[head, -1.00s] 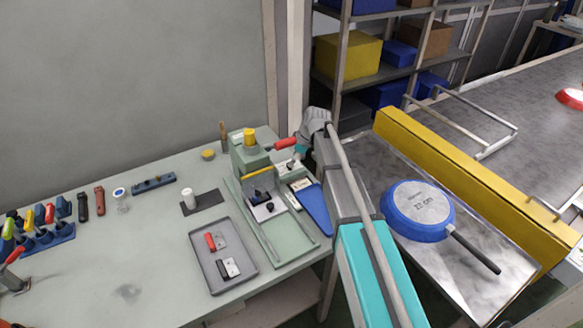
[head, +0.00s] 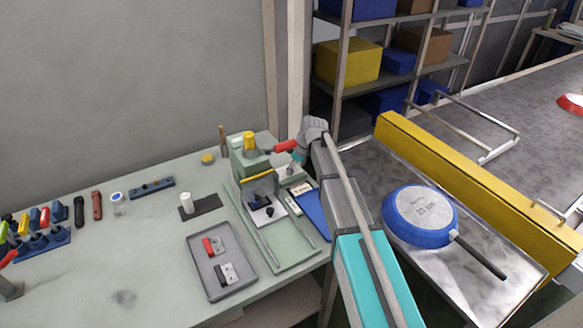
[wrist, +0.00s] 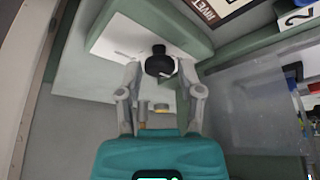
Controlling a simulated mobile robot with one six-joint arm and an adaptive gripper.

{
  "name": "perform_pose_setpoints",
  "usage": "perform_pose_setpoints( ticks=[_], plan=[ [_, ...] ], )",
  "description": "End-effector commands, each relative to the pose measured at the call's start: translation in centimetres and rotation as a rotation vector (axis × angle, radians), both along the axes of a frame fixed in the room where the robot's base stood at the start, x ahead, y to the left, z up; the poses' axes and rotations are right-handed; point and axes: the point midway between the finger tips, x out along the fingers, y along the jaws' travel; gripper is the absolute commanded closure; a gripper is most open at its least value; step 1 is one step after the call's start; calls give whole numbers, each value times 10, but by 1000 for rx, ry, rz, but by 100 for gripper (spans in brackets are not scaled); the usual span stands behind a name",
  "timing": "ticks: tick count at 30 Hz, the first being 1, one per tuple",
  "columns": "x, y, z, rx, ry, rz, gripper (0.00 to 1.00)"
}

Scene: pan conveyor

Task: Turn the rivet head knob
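The rivet head knob (wrist: 159,63) is a round black knob with a white pointer mark, on a white plate (wrist: 120,38) in the wrist view. My gripper (wrist: 159,70) has a grey finger on either side of the knob, with narrow gaps seeming to show between tips and knob. In the head view my gripper (head: 298,159) is at the right side of the green rivet press (head: 248,160). The knob cannot be made out there.
A label reading "RIVET" (wrist: 212,10) is above the knob in the wrist view. The press has a red-handled lever (head: 285,146) close to my gripper. A grey tray (head: 221,262) is on the bench in front. A blue pan (head: 420,215) lies upside down on the right.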

Motion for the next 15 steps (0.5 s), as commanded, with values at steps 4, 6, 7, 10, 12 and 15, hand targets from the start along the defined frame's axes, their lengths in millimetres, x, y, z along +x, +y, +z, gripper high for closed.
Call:
perform_pose_setpoints(
  ticks=[4, 6, 7, 10, 12, 15],
  plan=[
    [0, -1, 0, 0, 0, -1, 90],
    [0, -1, 0, -1, 1, -1, 100],
    [0, -1, 0, -1, 1, -1, 100],
    [0, -1, 0, -1, 0, -2, 100],
    [0, -2, 0, -2, 1, -6, 100],
    [-1, -2, 0, -2, 1, -19, 100]
  ],
)
